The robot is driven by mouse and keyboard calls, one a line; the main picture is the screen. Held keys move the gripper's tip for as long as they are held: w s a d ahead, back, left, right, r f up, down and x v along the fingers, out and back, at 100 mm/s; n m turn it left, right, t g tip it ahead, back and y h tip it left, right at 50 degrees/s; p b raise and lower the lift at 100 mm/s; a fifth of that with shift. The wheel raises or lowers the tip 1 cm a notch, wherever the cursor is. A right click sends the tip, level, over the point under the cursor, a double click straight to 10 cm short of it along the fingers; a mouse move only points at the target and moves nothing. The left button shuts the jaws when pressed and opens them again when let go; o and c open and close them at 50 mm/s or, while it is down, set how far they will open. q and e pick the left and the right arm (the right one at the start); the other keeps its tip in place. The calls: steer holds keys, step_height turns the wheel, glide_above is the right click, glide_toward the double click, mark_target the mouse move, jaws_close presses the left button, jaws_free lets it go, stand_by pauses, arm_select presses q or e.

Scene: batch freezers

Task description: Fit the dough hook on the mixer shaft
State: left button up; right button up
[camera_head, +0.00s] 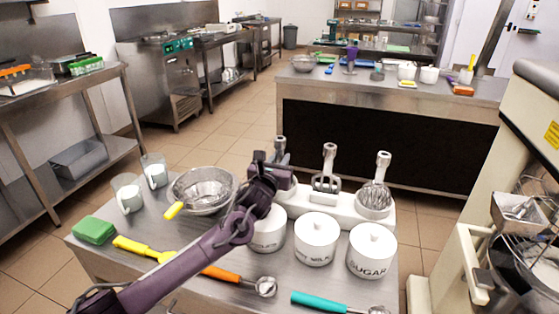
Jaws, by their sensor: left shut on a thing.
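My left gripper (273,166) reaches over the steel table and is shut on the leftmost metal attachment, the dough hook (280,146). Only its upper shank shows clearly. The gripper hides much of the rest, and I cannot tell whether it still touches the white rack (343,211). The flat beater (328,170) and the wire whisk (374,189) stand upright in that rack. The cream mixer (535,115) stands at the right edge, with a wire guard (540,200) and part of its bowl in view. Its shaft cannot be made out. My right gripper is not in view.
Three white lidded jars (371,250) stand in front of the rack. A sieve bowl (203,190), two glass cups (129,194), a green sponge (94,230) and scoops with orange (220,273) and teal (318,301) handles lie around. Floor shows between table and mixer.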

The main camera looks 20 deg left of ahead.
mark_target(278, 146)
arm_select(q)
steer(key=shift+r, duration=0.2)
steer(key=shift+r+p, duration=1.95)
steer(key=shift+r, duration=0.4)
steer(key=s+r+p, duration=0.4)
steer(key=s+p, duration=0.1)
steer(key=shift+a, duration=0.1)
